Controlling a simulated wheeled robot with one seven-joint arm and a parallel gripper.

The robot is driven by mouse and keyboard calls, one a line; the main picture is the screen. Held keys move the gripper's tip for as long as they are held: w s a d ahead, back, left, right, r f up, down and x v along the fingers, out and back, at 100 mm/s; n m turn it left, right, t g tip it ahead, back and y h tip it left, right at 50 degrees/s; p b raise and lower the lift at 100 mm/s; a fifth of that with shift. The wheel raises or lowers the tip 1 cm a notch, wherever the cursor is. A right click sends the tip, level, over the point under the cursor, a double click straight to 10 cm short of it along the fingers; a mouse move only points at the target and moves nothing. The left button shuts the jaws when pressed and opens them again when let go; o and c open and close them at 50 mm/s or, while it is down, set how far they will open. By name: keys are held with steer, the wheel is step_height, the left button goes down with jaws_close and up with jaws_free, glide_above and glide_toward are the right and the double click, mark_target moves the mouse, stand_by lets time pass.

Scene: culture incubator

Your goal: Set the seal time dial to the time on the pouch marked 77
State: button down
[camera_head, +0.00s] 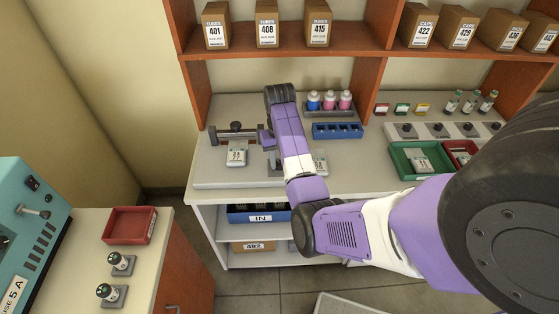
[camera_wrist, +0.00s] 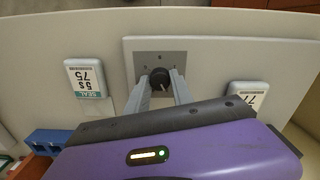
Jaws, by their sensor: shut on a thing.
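The black seal time dial (camera_wrist: 158,77) sits on a square grey plate (camera_wrist: 146,58) in the wrist view. My gripper (camera_wrist: 160,86) is shut on the dial, one finger on each side. A pale pointer mark shows on the dial, but I cannot read its setting. The pouch marked 77 (camera_wrist: 247,91) lies right of the dial; my gripper's body hides part of it and its time is not readable. In the head view this pouch (camera_head: 236,155) lies left of my arm. My arm hides the dial there.
Another pouch (camera_wrist: 89,78), marked 75 and 5s, lies left of the dial in the wrist view. A black sealing bar (camera_head: 237,132) stands behind the 77 pouch in the head view. A blue rack (camera_head: 338,131) and colored-capped bottles (camera_head: 329,101) stand right of my arm.

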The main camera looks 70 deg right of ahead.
stand_by(0.3)
steer(key=c, duration=1.1)
jaws_free()
steer(key=shift+r, duration=0.1)
step_height(320, 180, up, 5)
steer(key=shift+w+r, duration=0.1)
steer(key=shift+w, duration=0.05)
steer(key=shift+d+r, duration=0.3)
steer(key=shift+r, duration=0.6)
steer(key=shift+a+r, duration=0.2)
steer(key=shift+r, duration=0.1)
